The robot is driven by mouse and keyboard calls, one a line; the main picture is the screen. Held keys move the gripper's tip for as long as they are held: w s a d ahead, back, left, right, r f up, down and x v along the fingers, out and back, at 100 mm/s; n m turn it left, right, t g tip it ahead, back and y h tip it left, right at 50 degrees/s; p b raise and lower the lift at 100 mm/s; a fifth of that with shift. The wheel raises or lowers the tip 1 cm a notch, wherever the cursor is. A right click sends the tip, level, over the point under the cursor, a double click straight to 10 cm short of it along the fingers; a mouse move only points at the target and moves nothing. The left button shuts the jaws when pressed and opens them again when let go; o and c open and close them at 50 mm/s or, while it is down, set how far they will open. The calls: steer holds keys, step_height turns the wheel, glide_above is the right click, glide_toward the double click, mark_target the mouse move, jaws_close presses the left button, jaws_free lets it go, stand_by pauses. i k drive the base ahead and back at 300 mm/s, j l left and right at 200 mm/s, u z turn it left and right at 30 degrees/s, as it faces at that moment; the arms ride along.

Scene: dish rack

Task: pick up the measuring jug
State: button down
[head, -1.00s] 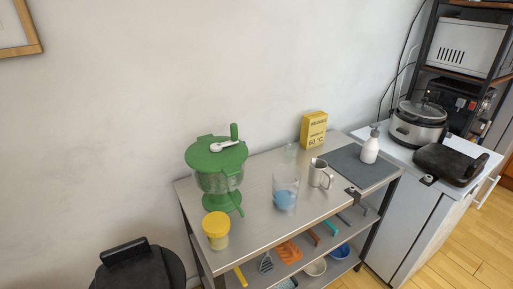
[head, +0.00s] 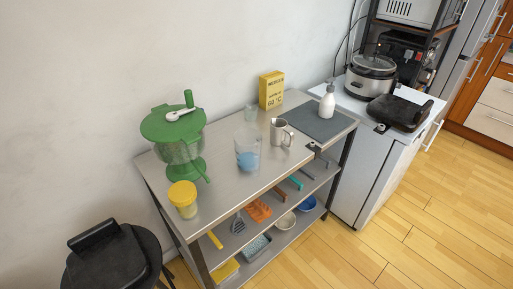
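A clear, see-through vessel with blue in its lower part (head: 248,152) stands upright near the middle of the steel table; it looks like the measuring jug. A grey metallic jug with a side handle (head: 279,132) stands just right of it. A small clear glass (head: 251,113) stands behind the two. My gripper is not in view, and nothing is seen touching these vessels.
The steel table (head: 222,202) also holds a green-lidded spinner (head: 172,124), a yellow-lidded tub (head: 184,200), a yellow box (head: 271,90) and a white pump bottle (head: 327,102) on a grey mat (head: 338,124). A black chair (head: 105,262) stands front left. Floor is free at right.

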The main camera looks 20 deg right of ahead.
mark_target(248, 141)
steer(key=i+l, duration=0.1)
steer(key=l, duration=0.3)
steer(key=i+l, duration=0.15)
steer(key=l, duration=0.3)
steer(key=i+l+u, duration=0.1)
steer(key=l, duration=0.3)
steer(key=i+l, duration=0.1)
steer(key=l, duration=0.35)
steer(key=i+l, duration=0.2)
steer(key=l, duration=0.15)
steer(key=i+l+u, duration=0.1)
steer(key=i+l, duration=0.3)
steer(key=l, duration=0.25)
steer(key=i, duration=0.15)
